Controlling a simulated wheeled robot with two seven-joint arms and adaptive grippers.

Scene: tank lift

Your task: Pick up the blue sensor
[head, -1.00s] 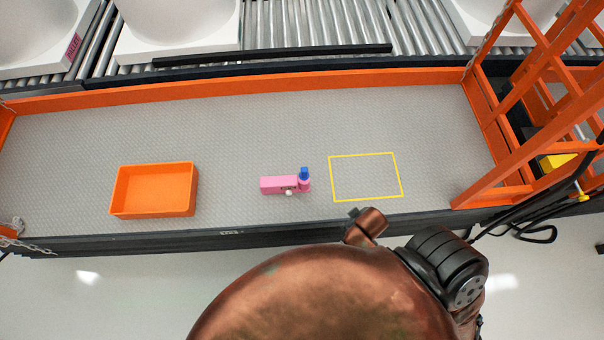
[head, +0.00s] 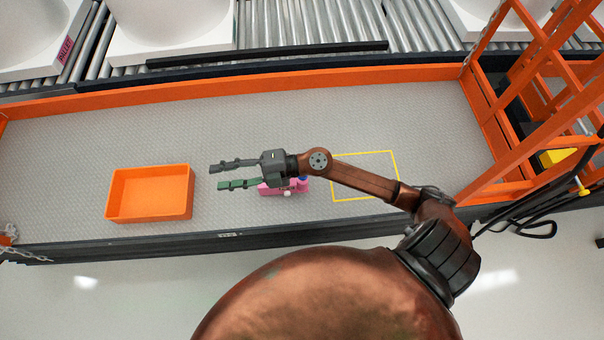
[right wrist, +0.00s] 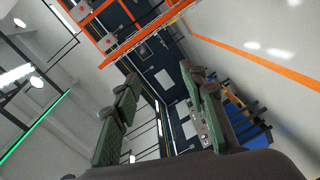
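The blue sensor (head: 302,179) is mostly hidden behind my right arm in the head view; only a small blue part shows at the right end of the pink block (head: 297,187). The pink block lies on the grey platform, partly covered by my right gripper and arm. My right gripper (head: 226,176) is open and empty, its fingers apart and pointing left, over the platform just left of the pink block. In the right wrist view the green-padded fingers (right wrist: 165,100) are apart with nothing between them. My left gripper is not in view.
An orange tray (head: 112,194) stands on the platform to the left of my right gripper. A yellow outlined rectangle (head: 396,170) lies to the right, partly under my arm. Orange rails edge the platform, and an orange frame (head: 550,100) stands at the right.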

